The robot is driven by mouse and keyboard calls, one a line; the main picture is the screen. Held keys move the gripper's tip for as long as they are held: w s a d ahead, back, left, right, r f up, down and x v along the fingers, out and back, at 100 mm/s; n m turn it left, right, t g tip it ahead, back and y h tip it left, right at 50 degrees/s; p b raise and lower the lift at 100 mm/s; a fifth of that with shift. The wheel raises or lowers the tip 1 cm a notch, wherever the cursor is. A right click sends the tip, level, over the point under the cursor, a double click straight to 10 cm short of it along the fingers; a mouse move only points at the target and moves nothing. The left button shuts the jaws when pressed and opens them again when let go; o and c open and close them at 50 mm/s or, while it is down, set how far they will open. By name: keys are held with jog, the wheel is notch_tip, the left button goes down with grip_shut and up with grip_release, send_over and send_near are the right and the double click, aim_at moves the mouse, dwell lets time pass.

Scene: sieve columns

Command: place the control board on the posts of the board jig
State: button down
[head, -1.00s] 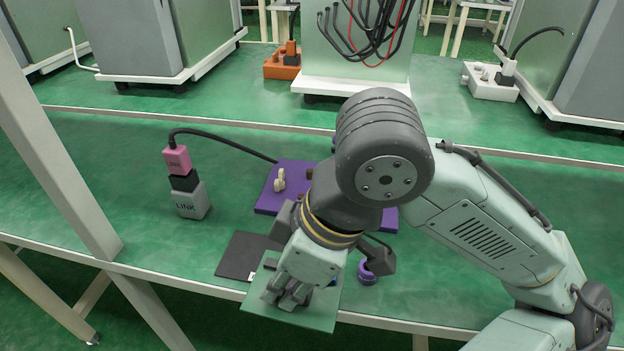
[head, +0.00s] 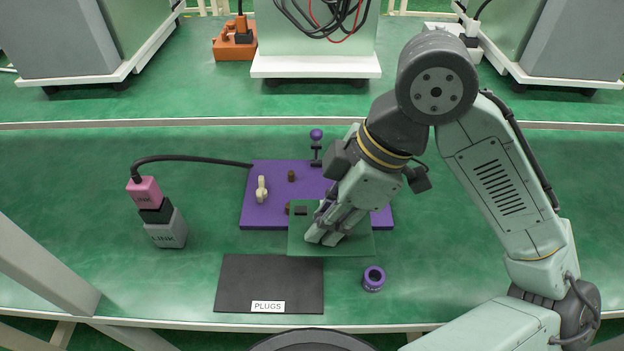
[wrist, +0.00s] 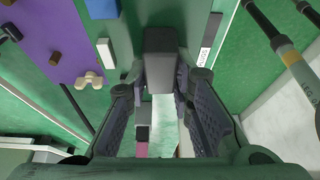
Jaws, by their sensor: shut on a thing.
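The control board is a thin green plate (head: 350,246) with a dark part on it. My gripper (head: 325,232) is shut on it from above. The purple board jig (head: 262,215) lies behind and partly under the board in the head view. A brown post (head: 291,176) and a cream wing-shaped piece (head: 261,190) stand on the jig. The board overlaps the jig's front edge; its height above it is unclear. In the wrist view the board (wrist: 124,38) carries blue and white parts, with the jig (wrist: 35,60) beside it. My arm hides the jig's right part.
A black mat labelled PLUGS (head: 240,290) lies in front. A purple ring (head: 373,284) stands to its right. A pink and grey LINK connector (head: 166,232) with a black cable is at left. A purple-knobbed piece (head: 316,135) stands behind the jig.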

jog(key=w, duration=0.4)
jog(key=w+a+b, duration=0.1)
jog(key=w, duration=0.3)
jog(key=w+a+f+b, duration=0.1)
jog(key=w, duration=0.2)
jog(key=shift+w+f, duration=0.1)
jog(key=shift+w, duration=0.3)
notch_tip(320, 180, down, 4)
jog(key=b, duration=0.4)
jog(key=shift+d, duration=0.1)
jog(key=shift+r, duration=0.3)
jog(key=shift+f, duration=0.15)
jog(key=c, duration=1.4)
grip_release()
jog(key=v, duration=1.2)
jog(key=shift+p, duration=0.4)
